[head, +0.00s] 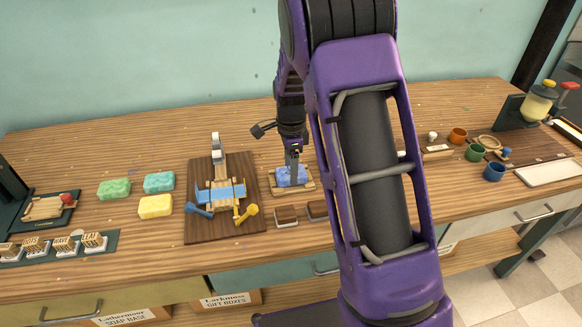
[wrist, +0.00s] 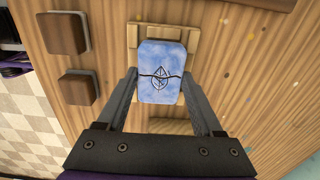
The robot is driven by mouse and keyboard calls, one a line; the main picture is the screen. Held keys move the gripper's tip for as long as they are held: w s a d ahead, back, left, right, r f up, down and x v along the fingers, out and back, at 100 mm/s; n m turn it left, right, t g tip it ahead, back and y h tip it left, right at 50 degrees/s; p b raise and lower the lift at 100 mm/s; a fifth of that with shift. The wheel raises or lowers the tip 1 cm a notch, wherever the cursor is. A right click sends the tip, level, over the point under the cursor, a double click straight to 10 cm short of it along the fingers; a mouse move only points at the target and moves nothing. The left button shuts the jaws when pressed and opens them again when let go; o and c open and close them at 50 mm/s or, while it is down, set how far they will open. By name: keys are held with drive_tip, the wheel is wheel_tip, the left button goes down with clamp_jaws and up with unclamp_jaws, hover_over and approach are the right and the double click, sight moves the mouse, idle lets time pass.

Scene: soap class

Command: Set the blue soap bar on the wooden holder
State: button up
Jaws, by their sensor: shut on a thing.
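The blue soap bar (wrist: 161,72) has a marbled face with a dark leaf mark and a thin dark line across it. In the head view the soap bar (head: 291,177) is over the wooden holder (head: 307,185). My gripper (wrist: 170,85) has a finger on each side of the bar and is shut on it. The wooden holder (wrist: 132,37) shows behind the bar, beyond its edges, in the wrist view. I cannot tell whether the bar touches the holder. In the head view my gripper (head: 293,165) points down from above, and my arm hides part of the bench right of it.
Two brown blocks (wrist: 69,33) (wrist: 78,87) lie near the holder. A dark board (head: 195,228) with a blue-topped device stands left. Green, teal and yellow bars (head: 155,206) lie farther left. Coloured cups (head: 475,152) stand at right.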

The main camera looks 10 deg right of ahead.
drive_tip(key=shift+f, duration=0.15)
drive_tip(key=o, duration=1.5)
drive_tip(key=shift+r+p, duration=2.4)
drive_tip(key=shift+r, duration=0.65)
